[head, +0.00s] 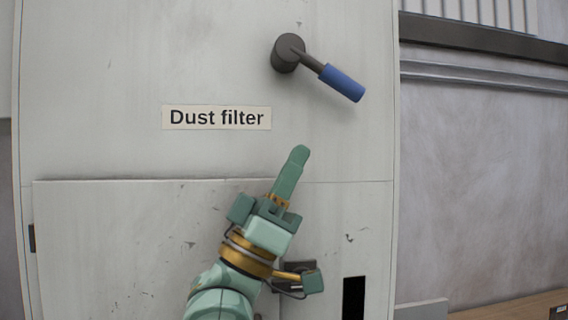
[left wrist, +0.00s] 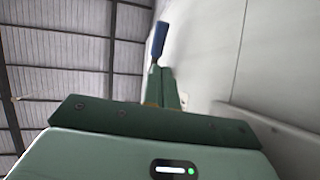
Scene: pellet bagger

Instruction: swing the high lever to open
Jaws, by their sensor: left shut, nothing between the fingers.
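The high lever has a dark round hub (head: 287,53) on the upper part of a pale cabinet. Its short dark arm slants down to the right and ends in a blue handle (head: 341,83). The blue handle also shows in the left wrist view (left wrist: 159,40), just beyond the fingertips. My left gripper (head: 300,154) is shut and empty, pointing up, below the lever and apart from it in the head view. It also shows in the left wrist view (left wrist: 161,72). My right gripper is in neither view.
A "Dust filter" label (head: 217,118) is on the cabinet (head: 100,70), left of and below the lever. A lower panel (head: 120,230) and a dark slot (head: 353,298) are below. The cabinet face around the lever is clear. A grey wall (head: 480,180) stands at right.

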